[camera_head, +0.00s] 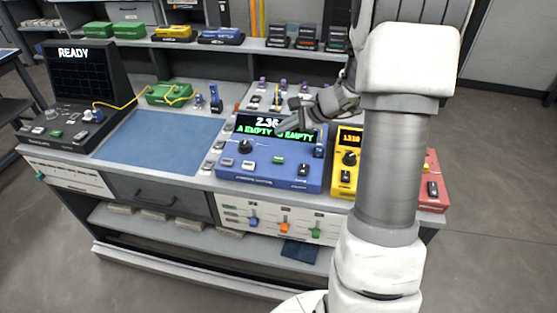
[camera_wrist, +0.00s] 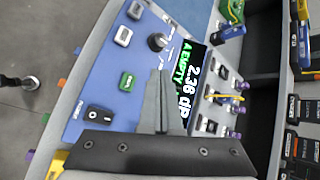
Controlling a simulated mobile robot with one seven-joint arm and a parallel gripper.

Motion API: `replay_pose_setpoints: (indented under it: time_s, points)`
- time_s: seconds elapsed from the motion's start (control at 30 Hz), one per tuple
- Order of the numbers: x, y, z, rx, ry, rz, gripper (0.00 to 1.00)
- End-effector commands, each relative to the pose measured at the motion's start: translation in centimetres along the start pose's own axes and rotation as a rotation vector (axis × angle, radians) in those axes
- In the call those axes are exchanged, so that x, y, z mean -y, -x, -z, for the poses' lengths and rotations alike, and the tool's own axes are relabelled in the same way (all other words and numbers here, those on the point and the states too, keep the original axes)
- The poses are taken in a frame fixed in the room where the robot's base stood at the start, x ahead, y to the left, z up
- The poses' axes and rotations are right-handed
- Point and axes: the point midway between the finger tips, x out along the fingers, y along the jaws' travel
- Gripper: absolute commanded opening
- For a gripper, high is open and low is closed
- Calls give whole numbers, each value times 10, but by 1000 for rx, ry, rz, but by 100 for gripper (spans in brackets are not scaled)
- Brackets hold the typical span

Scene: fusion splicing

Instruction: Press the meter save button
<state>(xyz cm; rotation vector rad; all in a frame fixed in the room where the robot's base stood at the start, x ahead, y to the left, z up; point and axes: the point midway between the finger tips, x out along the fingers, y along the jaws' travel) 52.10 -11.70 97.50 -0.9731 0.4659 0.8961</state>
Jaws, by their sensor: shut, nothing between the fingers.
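The blue meter (camera_head: 230,172) stands on the bench and also fills much of the wrist view (camera_wrist: 100,75). Its dark display shows a number starting 2.3 and green text reading A EMPTY. A green button (camera_head: 278,160) sits on its face, with a dark knob and grey buttons around it; the green button is also in the wrist view (camera_wrist: 127,81). I cannot read which button is save. My gripper (camera_head: 282,127) is shut and empty over the meter's display. In the wrist view its fingertips (camera_wrist: 161,73) lie right of the green button and hide part of the display.
A yellow device (camera_head: 348,140) and a red device (camera_head: 432,185) stand right of the meter. A blue mat (camera_head: 155,145) lies to its left, beside a black splicer (camera_head: 85,75) reading READY. A tray of small connectors stands behind the meter.

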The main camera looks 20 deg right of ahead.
Motion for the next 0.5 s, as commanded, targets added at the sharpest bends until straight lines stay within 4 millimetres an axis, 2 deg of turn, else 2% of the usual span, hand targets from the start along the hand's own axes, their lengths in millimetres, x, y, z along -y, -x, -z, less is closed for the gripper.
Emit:
replay_pose_setpoints:
  time_s: [0.3, 0.5]
  points:
    - [-26, -35, 26, 0, -2, -1, 0]
    - [-36, -49, 36, 0, 0, 0, 0]
